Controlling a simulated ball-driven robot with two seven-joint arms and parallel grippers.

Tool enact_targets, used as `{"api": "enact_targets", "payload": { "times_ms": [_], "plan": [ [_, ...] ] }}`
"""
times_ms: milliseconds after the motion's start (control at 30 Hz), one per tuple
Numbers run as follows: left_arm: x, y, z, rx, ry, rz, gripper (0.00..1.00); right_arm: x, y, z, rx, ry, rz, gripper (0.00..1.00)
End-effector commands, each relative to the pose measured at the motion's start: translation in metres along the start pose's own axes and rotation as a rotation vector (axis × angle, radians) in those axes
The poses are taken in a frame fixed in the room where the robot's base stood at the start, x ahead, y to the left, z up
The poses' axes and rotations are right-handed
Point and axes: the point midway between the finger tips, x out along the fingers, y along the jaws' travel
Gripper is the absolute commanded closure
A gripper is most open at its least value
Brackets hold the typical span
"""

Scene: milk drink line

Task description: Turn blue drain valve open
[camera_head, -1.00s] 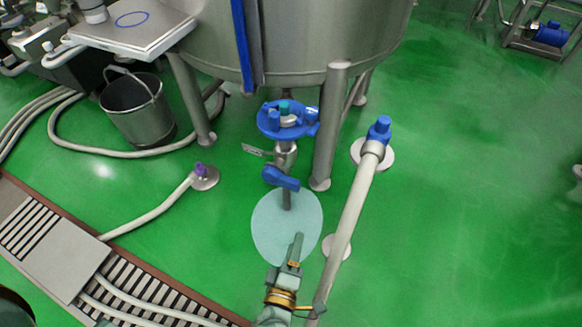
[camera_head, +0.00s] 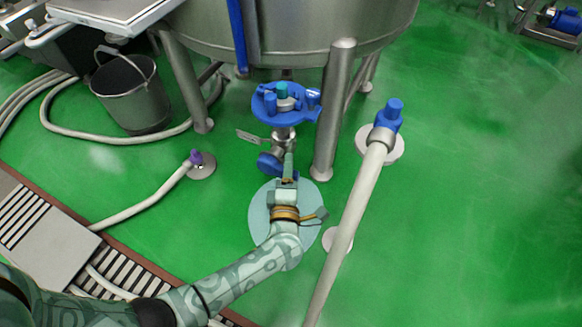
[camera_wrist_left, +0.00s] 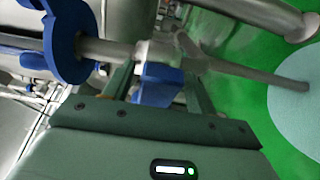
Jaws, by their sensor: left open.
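The blue drain valve handle (camera_head: 268,163) sits low on the outlet pipe under the steel tank and is partly hidden by my gripper in the head view. My left gripper (camera_head: 288,165) is at the handle, its fingers overlapping the handle's right end. In the left wrist view the blue handle (camera_wrist_left: 158,86) lies between the two parted fingers of my left gripper (camera_wrist_left: 160,75). I cannot tell whether either finger touches it. My right gripper is not in view.
A blue plate with knobs (camera_head: 285,102) sits on the pipe above the handle. The steel tank (camera_head: 300,30) and its leg (camera_head: 332,115) stand close behind. A pale hose with a blue end (camera_head: 388,115) runs at the right. A bucket (camera_head: 133,95) stands at the left. Green floor is clear further right.

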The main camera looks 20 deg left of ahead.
Motion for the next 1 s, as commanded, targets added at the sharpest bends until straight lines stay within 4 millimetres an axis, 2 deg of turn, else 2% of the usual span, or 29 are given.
{"api": "enact_targets", "payload": {
  "times_ms": [133, 400, 433, 600, 633, 867, 1000],
  "plan": [
    [0.011, -0.001, 0.0, 0.001, -0.001, 0.0, 0.44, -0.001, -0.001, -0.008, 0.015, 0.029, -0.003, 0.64],
    [0.013, 0.001, 0.0, 0.0, 0.0, 0.001, 0.44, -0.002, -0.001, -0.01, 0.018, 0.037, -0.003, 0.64],
    [0.013, 0.001, 0.0, 0.0, 0.0, 0.001, 0.46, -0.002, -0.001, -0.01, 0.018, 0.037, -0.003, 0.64],
    [0.013, 0.001, 0.0, 0.0, 0.0, 0.0, 0.94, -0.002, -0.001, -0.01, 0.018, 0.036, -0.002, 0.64],
    [0.013, 0.001, 0.0, 0.0, 0.0, 0.0, 1.0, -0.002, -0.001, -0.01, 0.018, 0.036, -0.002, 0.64],
    [0.009, 0.003, -0.001, -0.014, 0.0, -0.005, 1.0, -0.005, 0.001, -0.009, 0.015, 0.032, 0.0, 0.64],
    [0.001, 0.008, -0.004, -0.056, 0.0, -0.021, 1.0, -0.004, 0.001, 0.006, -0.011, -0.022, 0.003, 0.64]
  ]
}}
